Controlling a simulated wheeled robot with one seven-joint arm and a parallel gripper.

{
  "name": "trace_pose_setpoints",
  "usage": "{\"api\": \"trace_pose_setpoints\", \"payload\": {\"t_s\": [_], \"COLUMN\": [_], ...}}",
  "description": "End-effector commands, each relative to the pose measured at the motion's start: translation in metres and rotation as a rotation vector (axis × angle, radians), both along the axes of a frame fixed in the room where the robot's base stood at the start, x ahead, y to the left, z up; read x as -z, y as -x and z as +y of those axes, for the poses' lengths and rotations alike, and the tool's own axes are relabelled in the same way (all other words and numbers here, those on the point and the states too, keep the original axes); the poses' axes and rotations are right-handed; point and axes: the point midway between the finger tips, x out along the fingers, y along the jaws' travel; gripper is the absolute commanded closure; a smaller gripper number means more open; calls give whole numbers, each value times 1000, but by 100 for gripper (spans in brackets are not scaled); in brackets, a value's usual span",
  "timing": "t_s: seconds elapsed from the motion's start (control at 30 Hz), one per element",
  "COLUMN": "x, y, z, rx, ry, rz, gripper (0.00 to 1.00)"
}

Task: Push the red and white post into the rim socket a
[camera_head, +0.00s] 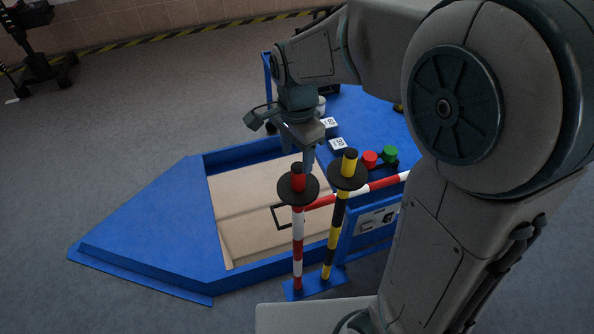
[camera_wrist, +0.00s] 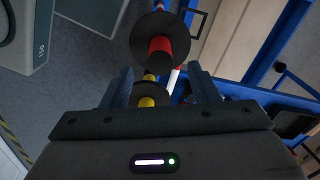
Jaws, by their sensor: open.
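The red and white post (camera_head: 298,236) stands upright with a black disc near its red top, in the blue holder at the front of the blue frame. In the wrist view its red top (camera_wrist: 159,47) shows just beyond my fingertips. My gripper (camera_head: 312,150) is open and empty, above and behind the posts in the head view. In the wrist view my gripper (camera_wrist: 163,80) has its two fingers spread to either side of the post tops, not closed on either. The rim socket a cannot be made out.
A yellow and black post (camera_head: 336,228) with its own disc stands close to the right of the red one. A red and white bar (camera_head: 365,190) runs behind them. The blue frame (camera_head: 140,235) surrounds a tan floor panel (camera_head: 265,235). Red and green buttons (camera_head: 380,156) and white blocks (camera_head: 337,144) sit on the blue deck.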

Motion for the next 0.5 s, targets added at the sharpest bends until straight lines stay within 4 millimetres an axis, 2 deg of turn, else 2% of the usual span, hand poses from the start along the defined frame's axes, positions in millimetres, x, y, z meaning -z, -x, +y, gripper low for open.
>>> {"api": "trace_pose_setpoints", "payload": {"t_s": [0.03, 0.2, 0.4, 0.5], "x": [11, 45, 74, 82], "y": [1, 1, 1, 0], "z": [-1, 0, 0, 0], "rx": [0, -1, -2, -2], "ry": [3, 3, 2, 1], "rz": [6, 4, 2, 2], "gripper": [45, 45, 45, 45]}}
